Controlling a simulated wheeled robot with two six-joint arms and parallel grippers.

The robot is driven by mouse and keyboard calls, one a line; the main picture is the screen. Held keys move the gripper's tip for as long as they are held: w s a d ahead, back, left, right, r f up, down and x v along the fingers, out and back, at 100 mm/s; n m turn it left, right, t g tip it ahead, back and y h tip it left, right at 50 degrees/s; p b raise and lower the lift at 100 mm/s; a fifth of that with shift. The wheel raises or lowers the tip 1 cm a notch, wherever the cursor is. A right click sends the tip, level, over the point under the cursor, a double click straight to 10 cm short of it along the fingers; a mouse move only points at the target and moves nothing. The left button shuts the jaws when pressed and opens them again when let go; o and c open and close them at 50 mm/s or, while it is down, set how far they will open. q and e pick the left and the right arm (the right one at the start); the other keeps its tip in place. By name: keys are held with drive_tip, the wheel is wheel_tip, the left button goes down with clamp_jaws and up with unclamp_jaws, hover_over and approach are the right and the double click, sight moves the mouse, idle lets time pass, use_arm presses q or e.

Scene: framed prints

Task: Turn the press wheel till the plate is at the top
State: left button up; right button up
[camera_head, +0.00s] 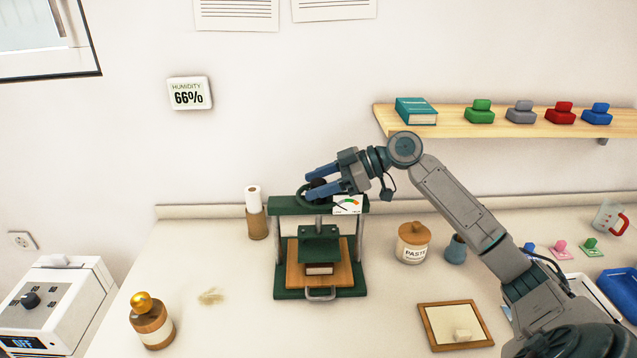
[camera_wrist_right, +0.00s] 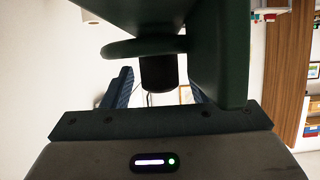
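The dark green press (camera_head: 362,250) stands on the counter. Its green wheel (camera_head: 301,200) lies flat at the top, partly hidden by my right gripper, and also shows in the right wrist view (camera_wrist_right: 118,48). A black knob (camera_wrist_right: 158,72) sticks out from the wheel. My right gripper (camera_head: 312,183) is open, with its blue fingers on either side of the knob and visible gaps beside it in the wrist view. The green plate (camera_head: 318,244) hangs below the crossbar, low over a small book (camera_head: 319,269) on a wooden board; whether they touch is unclear. My left gripper is not in view.
A gauge (camera_head: 347,205) sits on the crossbar. A paste jar (camera_head: 412,245) and a small blue-grey pot (camera_head: 455,250) stand right of the press. A brown holder (camera_head: 256,222) stands left. A shelf (camera_head: 440,128) hangs at the back right.

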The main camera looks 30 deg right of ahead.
sight(319, 182)
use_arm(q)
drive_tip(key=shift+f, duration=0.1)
use_arm(e)
drive_tip(key=shift+r, duration=0.1)
drive_tip(key=shift+r, duration=0.25)
drive_tip(key=shift+s+a+r+b, duration=0.1)
drive_tip(key=shift+s+r+b, duration=0.1)
drive_tip(key=shift+r+b, duration=0.4)
drive_tip(key=shift+s+a+r+b, duration=0.1)
drive_tip(key=shift+s+r+b, duration=0.05)
drive_tip(key=shift+r+b, duration=0.45)
use_arm(q)
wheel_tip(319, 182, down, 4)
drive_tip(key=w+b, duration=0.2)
drive_tip(key=b, duration=0.1)
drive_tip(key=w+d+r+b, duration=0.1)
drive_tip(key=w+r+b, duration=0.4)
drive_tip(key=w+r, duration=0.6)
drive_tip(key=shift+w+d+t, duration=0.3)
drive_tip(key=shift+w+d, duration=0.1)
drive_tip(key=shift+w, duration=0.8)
use_arm(e)
drive_tip(key=s+a+r, duration=0.2)
drive_tip(key=s+a, duration=0.6)
drive_tip(key=s, duration=0.5)
